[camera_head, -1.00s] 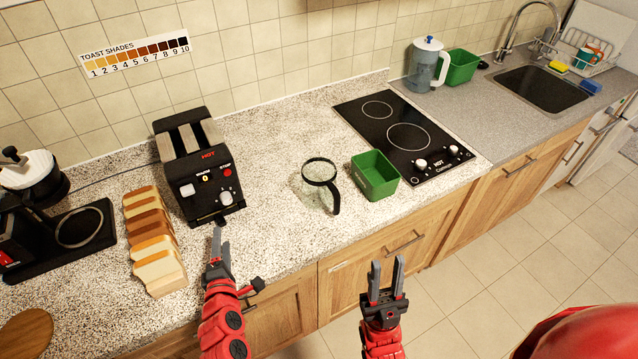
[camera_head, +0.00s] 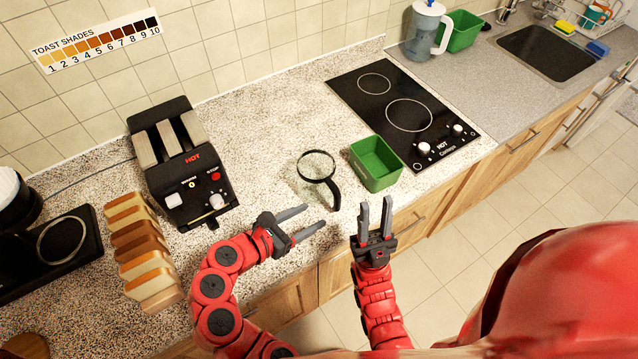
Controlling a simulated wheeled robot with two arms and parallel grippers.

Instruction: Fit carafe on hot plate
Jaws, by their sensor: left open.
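The carafe (camera_head: 317,165) looks like a clear glass vessel with a dark round rim and a black handle (camera_head: 334,194) pointing toward the counter's front edge. It stands on the speckled counter, left of the green bin. The hot plate (camera_head: 62,241) is the ringed disc on the black coffee maker base at the far left. Nothing stands on it. My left gripper (camera_head: 315,215) is open and empty, its fingers pointing right, just in front of and below the handle in the picture. My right gripper (camera_head: 376,212) is open and empty near the counter's front edge, below the green bin.
A black toaster (camera_head: 180,165) and a row of bread slices (camera_head: 140,245) stand between the hot plate and the carafe. A green bin (camera_head: 376,164) is close right of the carafe. The black cooktop (camera_head: 390,110) lies behind it. The counter behind the carafe is clear.

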